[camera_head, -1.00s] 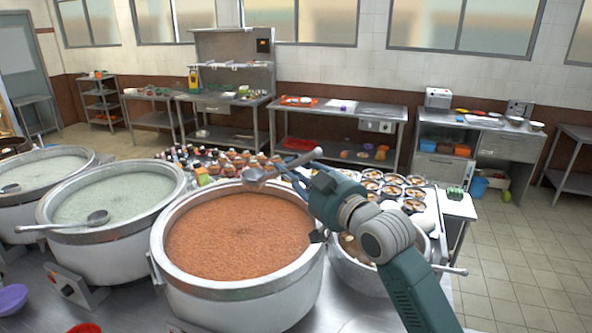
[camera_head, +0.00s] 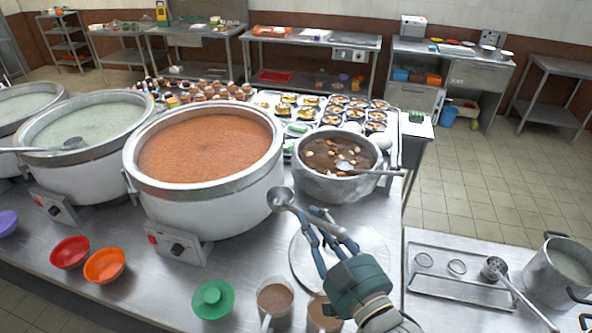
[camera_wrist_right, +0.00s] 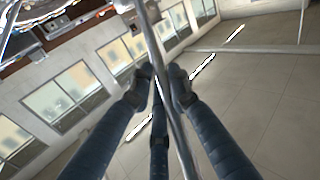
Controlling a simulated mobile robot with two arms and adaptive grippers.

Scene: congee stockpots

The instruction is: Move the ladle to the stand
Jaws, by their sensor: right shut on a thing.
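My right gripper (camera_head: 318,228) is shut on the handle of a steel ladle (camera_head: 281,198). In the right wrist view the ladle handle (camera_wrist_right: 147,35) runs between the fingers of the right gripper (camera_wrist_right: 160,80). A shallow steel tray (camera_head: 455,302) on the right counter may be the stand. It has ring shapes and another ladle (camera_head: 497,270) on it, and lies right of my gripper. My left gripper is not in view.
The big pot of orange-red congee (camera_head: 205,147) is behind the held ladle. A pot of dark stew (camera_head: 338,165) with a ladle in it stands behind my gripper. A small pot (camera_head: 562,272) is at far right.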

